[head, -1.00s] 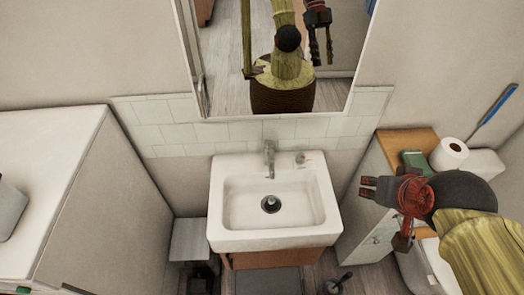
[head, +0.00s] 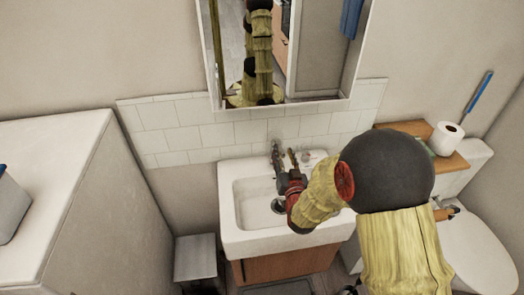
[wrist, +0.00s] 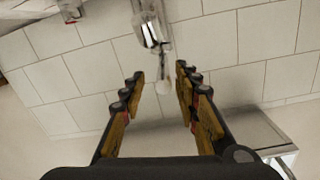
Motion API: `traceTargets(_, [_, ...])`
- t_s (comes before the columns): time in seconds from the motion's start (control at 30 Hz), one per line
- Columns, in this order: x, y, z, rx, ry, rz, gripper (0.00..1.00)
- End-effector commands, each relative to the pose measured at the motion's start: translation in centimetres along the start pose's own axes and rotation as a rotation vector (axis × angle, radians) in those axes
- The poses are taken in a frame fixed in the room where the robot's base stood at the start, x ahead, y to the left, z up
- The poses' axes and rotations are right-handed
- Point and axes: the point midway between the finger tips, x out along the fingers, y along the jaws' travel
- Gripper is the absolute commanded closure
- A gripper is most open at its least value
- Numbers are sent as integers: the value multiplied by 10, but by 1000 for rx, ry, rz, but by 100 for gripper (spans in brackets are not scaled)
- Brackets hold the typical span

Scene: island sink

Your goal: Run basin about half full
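The white basin (head: 242,205) stands against the tiled wall in the head view. Its dark drain (head: 278,206) shows beside my arm, and no water is visible in the part I see. The chrome tap (head: 274,147) is at the back of the basin, partly hidden by my gripper (head: 285,158). In the wrist view the tap (wrist: 150,28) is at the top middle, just beyond the fingertips. My gripper (wrist: 159,78) is open with nothing clearly between its fingers. I cannot tell whether a finger touches the tap. My arm covers the basin's right side.
A mirror (head: 345,60) hangs above the tap. A white cabinet (head: 60,170) is at left, with a small grey stand (head: 195,258) beside it. At right are a wooden shelf top (head: 455,162), a paper roll (head: 446,138) and a toilet (head: 475,250).

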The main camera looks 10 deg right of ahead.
Motion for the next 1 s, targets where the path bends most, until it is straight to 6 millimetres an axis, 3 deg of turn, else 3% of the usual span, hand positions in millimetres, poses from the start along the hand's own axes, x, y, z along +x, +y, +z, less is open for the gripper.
traceTargets(0.27, [10,2,8,5,48,-6,68])
traceTargets(0.7, [70,2,6,5,46,-5,68])
traceTargets(1.0, [78,2,4,5,44,-5,68])
